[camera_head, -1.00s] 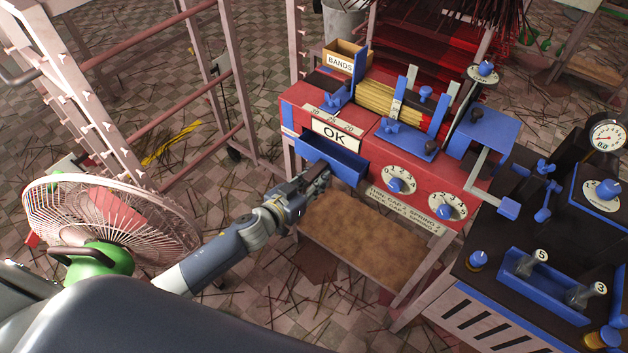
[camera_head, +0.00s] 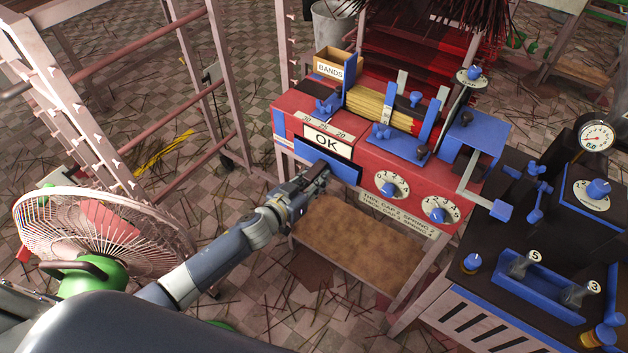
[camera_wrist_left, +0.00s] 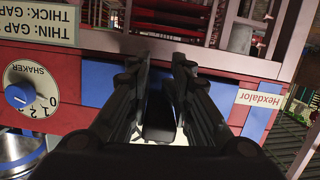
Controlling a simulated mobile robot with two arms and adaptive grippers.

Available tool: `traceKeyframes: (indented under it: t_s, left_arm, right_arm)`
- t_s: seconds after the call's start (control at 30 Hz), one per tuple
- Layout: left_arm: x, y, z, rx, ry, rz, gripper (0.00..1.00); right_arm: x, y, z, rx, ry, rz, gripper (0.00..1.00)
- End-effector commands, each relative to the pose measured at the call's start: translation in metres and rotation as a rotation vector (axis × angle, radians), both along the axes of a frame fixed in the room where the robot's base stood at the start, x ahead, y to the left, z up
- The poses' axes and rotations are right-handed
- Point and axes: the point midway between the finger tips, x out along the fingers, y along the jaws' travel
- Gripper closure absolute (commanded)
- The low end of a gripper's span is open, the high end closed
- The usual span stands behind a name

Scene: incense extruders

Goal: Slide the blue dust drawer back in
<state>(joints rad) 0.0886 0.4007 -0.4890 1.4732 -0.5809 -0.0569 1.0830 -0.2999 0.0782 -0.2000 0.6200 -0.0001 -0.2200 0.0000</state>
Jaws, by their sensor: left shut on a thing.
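The blue dust drawer (camera_head: 335,169) is in the front of the red machine (camera_head: 365,168), just below the OK sign. Its front sits close to the red face and no open inside shows. I cannot tell if it is fully flush. My left gripper (camera_head: 316,178) reaches up from the lower left and is shut on the drawer's handle, which the fingers mostly hide. In the left wrist view, my gripper (camera_wrist_left: 160,75) points at the machine's front, with blue surface (camera_wrist_left: 98,85) beside the fingers. My right gripper is not in view.
A green fan (camera_head: 92,278) stands at the left, near my left arm. A brown shelf (camera_head: 355,250) lies below the drawer. A dark workbench (camera_head: 470,285) with a blue tube rack is at the right. Pink metal racks stand at the upper left.

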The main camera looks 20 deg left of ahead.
Motion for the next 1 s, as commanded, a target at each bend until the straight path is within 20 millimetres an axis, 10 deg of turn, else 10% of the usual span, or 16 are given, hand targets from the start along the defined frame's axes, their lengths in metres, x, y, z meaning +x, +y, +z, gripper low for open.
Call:
traceKeyframes:
  t_s: [0.37,0.4,0.5,0.77,1.0]
  left_arm:
    - [0.012,-0.004,0.001,0.001,-0.004,0.000,1.00]
    - [0.012,-0.004,0.001,0.001,-0.004,0.000,0.79]
    - [0.012,-0.004,0.001,0.001,-0.003,0.000,0.56]
    - [0.012,-0.003,0.000,0.001,-0.001,0.000,0.55]
    - [0.011,-0.003,-0.001,0.001,0.001,0.001,0.00]
  right_arm:
    - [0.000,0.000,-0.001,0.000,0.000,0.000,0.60]
    - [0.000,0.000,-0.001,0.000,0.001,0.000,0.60]
    - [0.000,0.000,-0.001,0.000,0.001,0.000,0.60]
    - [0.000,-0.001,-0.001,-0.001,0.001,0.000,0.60]
    - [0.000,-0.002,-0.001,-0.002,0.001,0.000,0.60]
